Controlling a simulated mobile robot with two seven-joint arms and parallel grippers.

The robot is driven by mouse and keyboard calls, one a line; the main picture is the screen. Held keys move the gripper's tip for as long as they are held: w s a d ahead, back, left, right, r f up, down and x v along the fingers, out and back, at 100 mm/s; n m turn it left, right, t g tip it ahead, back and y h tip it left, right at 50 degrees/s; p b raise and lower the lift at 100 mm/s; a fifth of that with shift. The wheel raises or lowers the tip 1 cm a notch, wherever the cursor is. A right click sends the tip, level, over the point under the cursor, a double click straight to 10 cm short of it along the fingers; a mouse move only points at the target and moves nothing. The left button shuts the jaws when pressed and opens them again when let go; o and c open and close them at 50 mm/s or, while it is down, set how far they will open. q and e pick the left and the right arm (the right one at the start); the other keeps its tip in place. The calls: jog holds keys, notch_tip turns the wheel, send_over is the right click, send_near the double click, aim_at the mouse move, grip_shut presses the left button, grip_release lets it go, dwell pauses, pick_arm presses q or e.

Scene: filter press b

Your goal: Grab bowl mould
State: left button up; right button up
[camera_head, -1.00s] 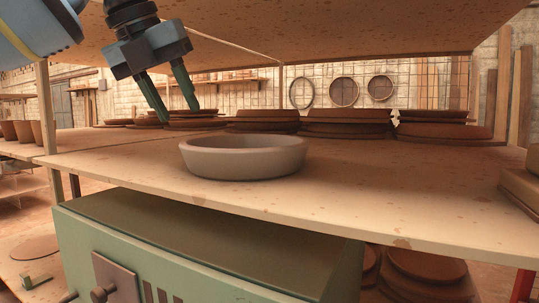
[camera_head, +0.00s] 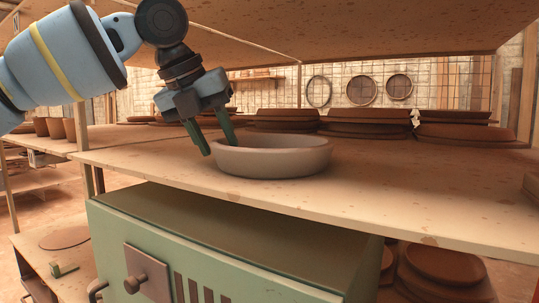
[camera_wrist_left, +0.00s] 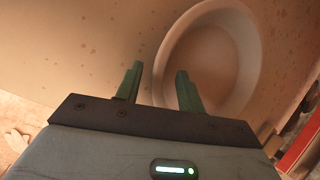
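The bowl mould (camera_head: 275,164) is a round, pale grey, shallow dish standing upright on the wooden shelf. It also shows in the left wrist view (camera_wrist_left: 247,50), where I look down into it. My left gripper (camera_head: 219,148) is open and empty at the bowl's left rim, pointing down. In the left wrist view its green fingers (camera_wrist_left: 160,70) straddle the near-left rim, one outside the bowl and one over its inside. I cannot tell whether they touch it. My right gripper is not in view.
The bowl's shelf board (camera_head: 400,205) is clear in front of and beside it. Stacks of brown round discs (camera_head: 370,125) stand behind. Another board (camera_head: 350,40) hangs above my left arm. A green cabinet (camera_head: 230,245) stands below.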

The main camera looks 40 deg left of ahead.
pick_arm(q)
jog(key=shift+w+f, duration=0.15)
jog(key=shift+f, duration=0.2)
jog(key=shift+c, duration=0.3)
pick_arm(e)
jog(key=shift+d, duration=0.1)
pick_arm(q)
grip_shut()
jog(key=shift+r, duration=0.15)
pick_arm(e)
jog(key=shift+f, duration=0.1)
